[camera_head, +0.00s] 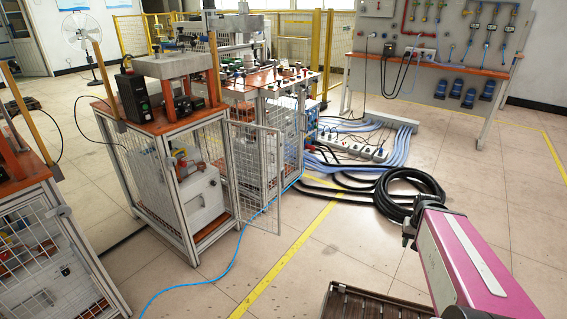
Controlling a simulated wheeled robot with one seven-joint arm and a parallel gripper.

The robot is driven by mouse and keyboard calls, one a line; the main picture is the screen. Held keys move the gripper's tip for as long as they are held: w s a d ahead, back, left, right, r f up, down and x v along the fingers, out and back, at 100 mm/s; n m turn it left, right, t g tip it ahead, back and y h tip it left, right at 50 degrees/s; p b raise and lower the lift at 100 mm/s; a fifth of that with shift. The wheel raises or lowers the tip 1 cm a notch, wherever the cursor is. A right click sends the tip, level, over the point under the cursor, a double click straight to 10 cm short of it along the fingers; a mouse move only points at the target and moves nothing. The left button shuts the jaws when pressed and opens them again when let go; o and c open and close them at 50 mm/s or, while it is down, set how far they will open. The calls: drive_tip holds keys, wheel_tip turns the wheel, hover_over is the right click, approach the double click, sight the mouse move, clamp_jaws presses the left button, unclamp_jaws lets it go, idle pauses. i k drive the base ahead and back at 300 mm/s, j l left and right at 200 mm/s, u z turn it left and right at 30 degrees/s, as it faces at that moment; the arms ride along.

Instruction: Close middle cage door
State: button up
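The middle cage (166,185) is a metal-framed mesh cabinet with an orange-brown top, standing left of centre. Its mesh door (257,178) is swung open on the front right, sticking out toward the right. Through the opening a white box-shaped unit (203,197) shows inside. My arm, pink and grey, reaches in from the lower right. My gripper (408,232) is at its dark tip, well to the right of the door and apart from it. The fingers are too small and dark to tell open or shut.
Blue cable (226,268) runs over the floor before the cage. A coiled black hose (409,196) and power strips (352,147) lie right of it. Another cage (48,245) stands at the lower left. Floor between the door and my arm is mostly clear.

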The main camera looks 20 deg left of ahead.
sight(279, 169)
drive_tip(key=i+l+u, duration=0.1)
drive_tip(key=i+u, duration=0.3)
drive_tip(key=i+l+u, duration=0.2)
drive_tip(key=i+u, duration=0.2)
drive_tip(key=i+l+u, duration=0.65)
drive_tip(key=u, duration=0.2)
drive_tip(key=i+l+u, duration=0.15)
drive_tip(key=l+u, duration=0.25)
drive_tip(key=i+l+u, duration=0.1)
drive_tip(key=l+u, duration=1.15)
drive_tip(key=l, duration=0.2)
drive_tip(key=k+l+u, duration=0.1)
drive_tip(key=k+l, duration=0.2)
drive_tip(key=k+l+u, duration=0.1)
drive_tip(key=k+l, duration=0.15)
drive_tip(key=k, duration=0.2)
